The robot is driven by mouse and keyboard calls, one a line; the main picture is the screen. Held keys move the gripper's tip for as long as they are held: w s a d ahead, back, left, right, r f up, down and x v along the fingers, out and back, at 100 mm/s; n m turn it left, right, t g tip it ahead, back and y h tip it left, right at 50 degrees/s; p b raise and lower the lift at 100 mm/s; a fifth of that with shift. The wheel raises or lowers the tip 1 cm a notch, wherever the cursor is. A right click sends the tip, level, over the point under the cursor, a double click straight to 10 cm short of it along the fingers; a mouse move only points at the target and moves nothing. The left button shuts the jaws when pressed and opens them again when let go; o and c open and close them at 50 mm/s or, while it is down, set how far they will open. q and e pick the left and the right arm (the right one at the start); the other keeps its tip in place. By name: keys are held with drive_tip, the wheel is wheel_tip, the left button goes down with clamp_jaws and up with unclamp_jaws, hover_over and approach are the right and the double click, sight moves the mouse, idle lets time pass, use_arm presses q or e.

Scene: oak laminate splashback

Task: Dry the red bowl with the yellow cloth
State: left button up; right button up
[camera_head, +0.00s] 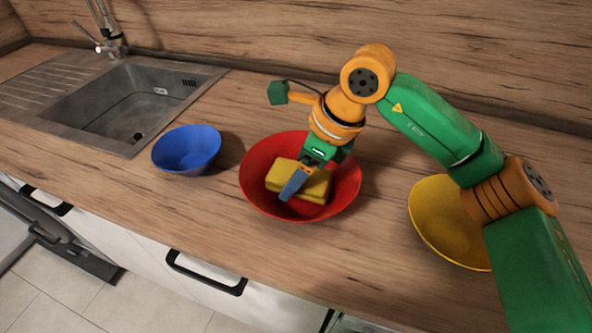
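The red bowl (258,192) stands upright on the wooden counter, near the middle of the camera_head view. The yellow cloth (319,184), a thick block-like pad, is inside the bowl. My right gripper (293,185) reaches down into the bowl from above. One blue-grey finger lies across the near side of the cloth and covers part of it. The other finger is hidden, so I cannot tell whether the gripper is closed on the cloth. My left gripper is not in view.
A blue bowl (186,150) stands left of the red bowl. A yellow bowl (440,221) stands at the right, partly hidden by my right arm. A sink (125,100) with a tap (108,35) is at the back left. Wooden splashback (240,35) runs behind the counter.

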drive_tip(key=shift+s+a+f+b, duration=0.1)
drive_tip(key=shift+s+a+b, duration=0.1)
drive_tip(key=shift+s+b, duration=0.25)
drive_tip(key=shift+s+a+r, duration=0.1)
drive_tip(key=shift+s+r, duration=0.1)
drive_tip(key=shift+s, duration=0.15)
drive_tip(key=shift+w+d+p, duration=0.2)
drive_tip(key=shift+w+p, duration=0.3)
drive_tip(key=shift+w, duration=0.05)
drive_tip(key=shift+w+d+f, duration=0.1)
drive_tip(key=shift+w, duration=0.25)
drive_tip(key=shift+s+a+f+b, duration=0.1)
drive_tip(key=shift+s+a+b, duration=0.1)
drive_tip(key=shift+s+b, duration=0.3)
drive_tip(key=shift+s+a+r, duration=0.1)
drive_tip(key=shift+s+r, duration=0.1)
drive_tip(key=shift+s, duration=0.2)
